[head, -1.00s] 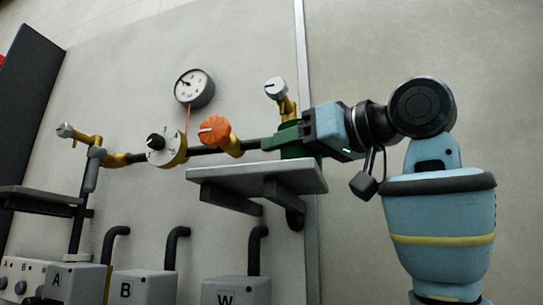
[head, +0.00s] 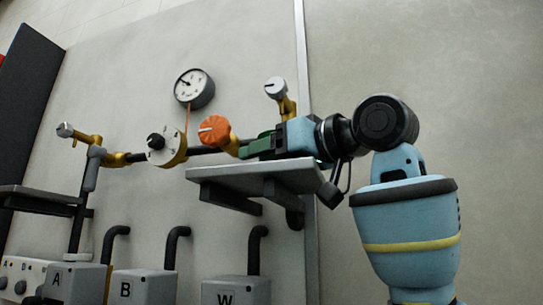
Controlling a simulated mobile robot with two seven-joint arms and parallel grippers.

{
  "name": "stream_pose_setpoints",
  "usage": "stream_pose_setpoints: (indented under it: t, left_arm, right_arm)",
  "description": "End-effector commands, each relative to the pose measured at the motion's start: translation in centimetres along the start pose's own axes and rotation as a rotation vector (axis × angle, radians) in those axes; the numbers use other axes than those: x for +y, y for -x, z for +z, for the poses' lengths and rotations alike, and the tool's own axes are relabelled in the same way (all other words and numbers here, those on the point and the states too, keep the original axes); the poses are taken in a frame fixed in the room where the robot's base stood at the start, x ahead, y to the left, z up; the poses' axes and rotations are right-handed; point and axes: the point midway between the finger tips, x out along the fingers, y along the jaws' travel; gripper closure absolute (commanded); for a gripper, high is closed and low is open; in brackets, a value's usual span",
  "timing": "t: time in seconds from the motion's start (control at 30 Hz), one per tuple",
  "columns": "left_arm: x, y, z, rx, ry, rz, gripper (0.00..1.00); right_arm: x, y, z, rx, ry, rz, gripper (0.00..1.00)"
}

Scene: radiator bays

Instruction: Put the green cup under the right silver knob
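My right gripper (head: 262,146) reaches in from the right, just above the grey shelf (head: 252,178). A dark green shape sits at its front end, close over the shelf top. I cannot tell whether this is the green cup or part of the gripper, nor whether the jaws are open or shut. No other green cup shows. The right silver knob (head: 275,88) tops a brass tap (head: 288,107) behind and above the gripper. The left silver knob (head: 65,130) is on another brass tap at far left. My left gripper is not in view.
An orange knob (head: 213,130), a white dial knob (head: 166,147) and a round gauge (head: 194,89) are left of the gripper along the dark pipe. Boxes marked A, B (head: 143,288) and W (head: 236,291) stand below. A dark shelf (head: 35,198) is at left.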

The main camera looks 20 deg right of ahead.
Motion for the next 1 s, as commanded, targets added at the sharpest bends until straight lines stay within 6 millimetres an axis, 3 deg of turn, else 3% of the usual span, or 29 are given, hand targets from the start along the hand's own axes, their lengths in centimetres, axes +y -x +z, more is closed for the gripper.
stream_pose_setpoints:
  t: [0.27,0.43,0.8,1.0]
  left_arm:
    - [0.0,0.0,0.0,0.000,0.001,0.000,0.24]
    - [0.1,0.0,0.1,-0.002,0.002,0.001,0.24]
    - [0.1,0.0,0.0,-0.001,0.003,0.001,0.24]
    - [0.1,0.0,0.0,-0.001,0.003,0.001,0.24]
  right_arm:
    - [-0.1,0.1,-0.4,0.002,0.001,0.000,0.32]
    - [0.1,2.5,-0.4,0.005,0.002,0.002,0.32]
    - [0.0,9.6,-0.4,0.004,0.001,0.002,0.32]
    - [0.0,11.6,-0.3,0.002,0.001,0.001,0.32]
